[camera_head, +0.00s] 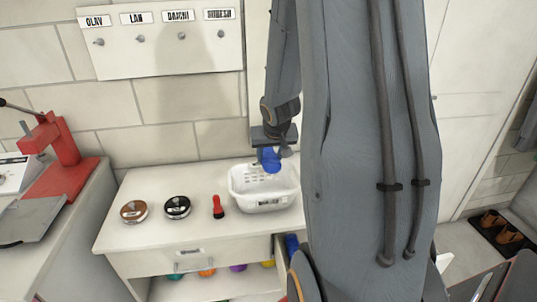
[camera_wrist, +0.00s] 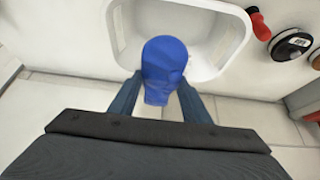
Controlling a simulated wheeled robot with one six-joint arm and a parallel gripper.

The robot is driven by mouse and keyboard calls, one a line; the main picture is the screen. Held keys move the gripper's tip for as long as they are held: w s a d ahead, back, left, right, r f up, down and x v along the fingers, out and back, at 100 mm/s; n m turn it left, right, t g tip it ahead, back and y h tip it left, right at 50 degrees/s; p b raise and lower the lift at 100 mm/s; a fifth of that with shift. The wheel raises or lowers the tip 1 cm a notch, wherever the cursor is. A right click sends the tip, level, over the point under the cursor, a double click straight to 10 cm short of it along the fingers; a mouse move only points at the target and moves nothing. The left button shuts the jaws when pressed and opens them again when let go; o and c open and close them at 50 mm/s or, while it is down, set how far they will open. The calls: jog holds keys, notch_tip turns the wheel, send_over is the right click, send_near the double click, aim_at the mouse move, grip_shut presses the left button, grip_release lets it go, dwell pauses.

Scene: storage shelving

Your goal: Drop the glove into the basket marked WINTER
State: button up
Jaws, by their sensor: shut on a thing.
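A blue glove (camera_head: 269,160) is held between the fingers of my gripper (camera_head: 273,150), which is shut on it. In the wrist view the glove (camera_wrist: 162,66) hangs between the two fingers (camera_wrist: 160,98). It overlaps the near rim of a white basket there. The white basket (camera_head: 262,203) stands on the white cabinet top, and its inside (camera_wrist: 185,25) shows empty around the glove in the wrist view. In the head view the glove appears over the basket's back part. A small label is on the basket's front, too small to read.
Left of the basket on the cabinet top (camera_head: 150,235) are a red brush (camera_head: 218,207), a black tin (camera_head: 177,207) and a brown tin (camera_head: 134,211). A name board with hooks (camera_head: 160,45) hangs above. A red press (camera_head: 62,160) stands at the left.

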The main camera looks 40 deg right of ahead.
jog(key=shift+f, duration=0.35)
jog(key=o, duration=1.1)
jog(key=p+v, duration=0.5)
jog(key=v, duration=0.3)
jog(key=shift+a, duration=0.1)
